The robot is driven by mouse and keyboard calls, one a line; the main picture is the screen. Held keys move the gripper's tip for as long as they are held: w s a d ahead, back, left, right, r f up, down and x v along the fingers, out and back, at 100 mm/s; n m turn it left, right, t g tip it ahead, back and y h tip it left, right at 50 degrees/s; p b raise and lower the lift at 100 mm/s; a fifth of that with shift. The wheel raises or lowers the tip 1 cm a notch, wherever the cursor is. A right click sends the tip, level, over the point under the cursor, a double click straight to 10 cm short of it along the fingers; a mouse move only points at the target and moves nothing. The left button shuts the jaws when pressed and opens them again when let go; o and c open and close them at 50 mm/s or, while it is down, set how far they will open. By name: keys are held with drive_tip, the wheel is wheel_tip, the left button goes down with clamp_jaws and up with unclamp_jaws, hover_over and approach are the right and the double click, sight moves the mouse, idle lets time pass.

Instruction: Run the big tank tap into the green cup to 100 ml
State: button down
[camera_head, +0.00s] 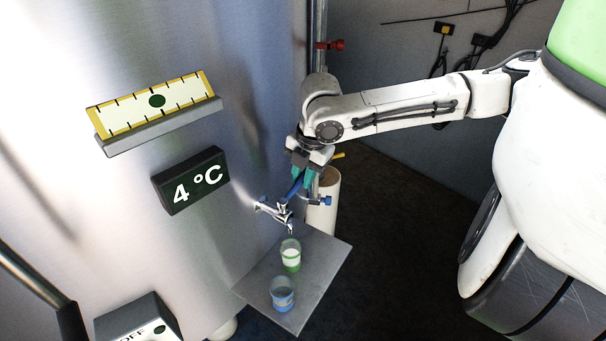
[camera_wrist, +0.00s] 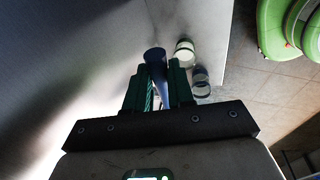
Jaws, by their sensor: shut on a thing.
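The big tank (camera_head: 225,120) is brushed steel and fills the left of the head view. Its silver tap (camera_head: 272,209) juts out over a small shelf. My gripper (camera_head: 302,180) is shut on the tap's blue handle (camera_head: 294,190); in the wrist view the handle (camera_wrist: 155,56) lies between the green fingers (camera_wrist: 157,76). The green cup (camera_head: 291,254) stands upright below the spout, with white showing in it. It also shows in the wrist view (camera_wrist: 185,52). I cannot tell whether liquid is running or read a level.
A blue cup (camera_head: 282,294) stands on the grey shelf (camera_head: 320,252), nearer the front than the green cup. A display (camera_head: 192,181) reads 4 °C below a yellow-edged gauge (camera_head: 156,102). A switch box (camera_head: 138,322) is at lower left. A pipe with a red valve (camera_head: 330,45) stands behind.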

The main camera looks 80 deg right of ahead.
drive_tip(key=shift+s+a+m, duration=0.2)
drive_tip(key=shift+s+m, duration=0.2)
drive_tip(key=shift+m, duration=0.25)
drive_tip(key=shift+s+a+m, duration=0.2)
drive_tip(key=shift+s+m, duration=0.15)
drive_tip(key=shift+m, duration=0.3)
drive_tip(key=c, duration=1)
unclamp_jaws()
drive_tip(key=shift+o, duration=0.2)
wheel_tip(320, 180, up, 11)
drive_tip(key=s+a, duration=0.1)
drive_tip(key=s, duration=0.1)
drive_tip(key=shift+f, duration=0.2)
